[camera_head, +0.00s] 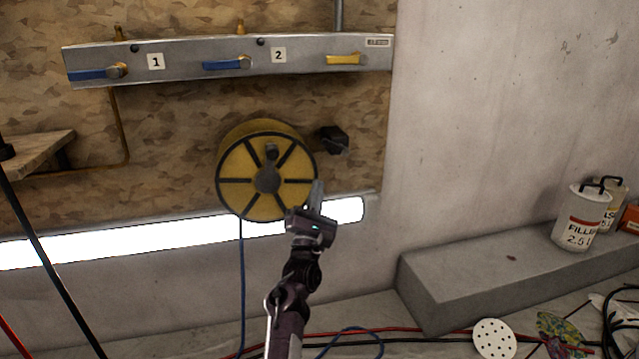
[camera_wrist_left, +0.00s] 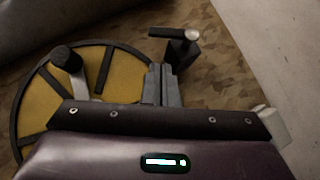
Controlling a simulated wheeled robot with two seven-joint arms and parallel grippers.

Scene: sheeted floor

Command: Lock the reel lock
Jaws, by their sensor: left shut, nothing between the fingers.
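A yellow reel (camera_head: 236,168) with black rim and spokes hangs on the chipboard wall, with a dark knob (camera_head: 271,152) on its face. It also fills the left of the left wrist view (camera_wrist_left: 125,80). A small black lock fitting (camera_head: 332,139) sits on the wall just right of the reel. In the left wrist view the fitting (camera_wrist_left: 181,52) shows a black lever sticking out to the left with a pale round end piece. My left gripper (camera_head: 317,186) is shut and empty at the reel's lower right, below the fitting. In the left wrist view its fingertips (camera_wrist_left: 160,70) appear just below the fitting; contact cannot be told.
A grey panel (camera_head: 185,65) with blue and yellow levers is above. A bright light strip (camera_head: 60,246) runs below the reel. A blue hose (camera_head: 242,290) hangs down from the reel. A grey ledge (camera_head: 470,255) with cans (camera_head: 578,225) stands at right.

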